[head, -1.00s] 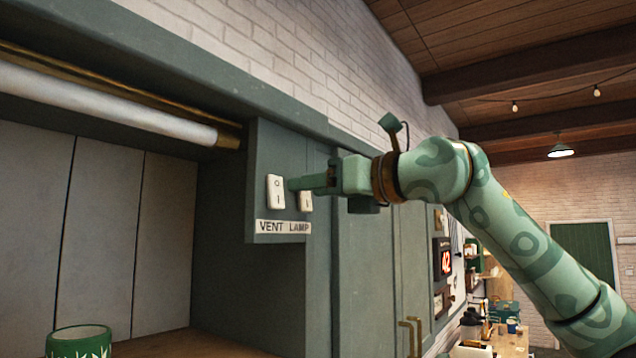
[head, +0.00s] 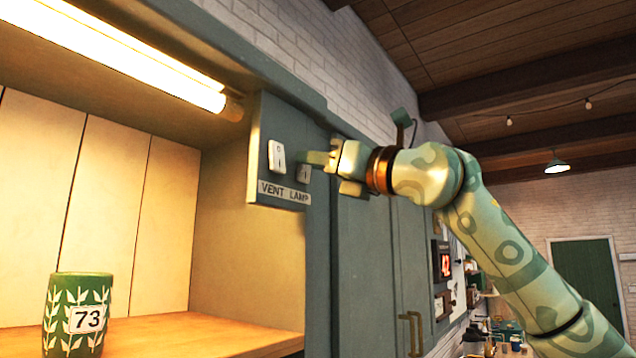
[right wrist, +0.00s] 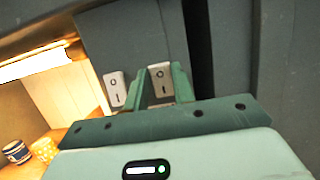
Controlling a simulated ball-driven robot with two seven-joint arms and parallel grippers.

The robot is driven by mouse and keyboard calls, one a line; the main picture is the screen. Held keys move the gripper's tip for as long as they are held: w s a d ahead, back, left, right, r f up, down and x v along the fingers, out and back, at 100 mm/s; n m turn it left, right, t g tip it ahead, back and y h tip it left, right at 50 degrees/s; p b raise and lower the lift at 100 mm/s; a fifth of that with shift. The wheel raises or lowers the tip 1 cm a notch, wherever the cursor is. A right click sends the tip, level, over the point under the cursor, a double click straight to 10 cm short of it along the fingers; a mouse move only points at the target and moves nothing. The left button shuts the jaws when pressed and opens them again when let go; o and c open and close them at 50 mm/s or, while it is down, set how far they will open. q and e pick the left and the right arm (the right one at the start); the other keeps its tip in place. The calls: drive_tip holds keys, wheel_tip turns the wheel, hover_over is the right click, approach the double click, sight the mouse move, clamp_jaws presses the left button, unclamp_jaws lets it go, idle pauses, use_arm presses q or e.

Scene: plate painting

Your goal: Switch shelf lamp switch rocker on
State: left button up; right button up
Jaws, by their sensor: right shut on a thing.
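The lamp switch rocker (head: 304,174) is a small pale rocker on the green cabinet side panel, above the word LAMP. In the right wrist view the rocker (right wrist: 160,80) shows between my fingers. My right gripper (head: 318,158) is at this switch, shut on the rocker, and its fingers partly cover it in the head view. The tube lamp (head: 130,62) under the cabinet top glows bright. It also shows lit in the right wrist view (right wrist: 35,64). My left gripper is not in view.
The vent switch rocker (head: 277,156) sits close to the left of the lamp switch. A green cup marked 73 (head: 62,310) stands on the wooden shelf (head: 215,340). Cabinet doors with a brass handle (head: 411,333) lie to the right.

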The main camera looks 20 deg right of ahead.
drive_tip(key=o, duration=1)
drive_tip(key=b+v, duration=0.7)
drive_tip(key=v, duration=0.9)
drive_tip(key=shift+s+d, duration=0.1)
drive_tip(key=shift+s, duration=0.05)
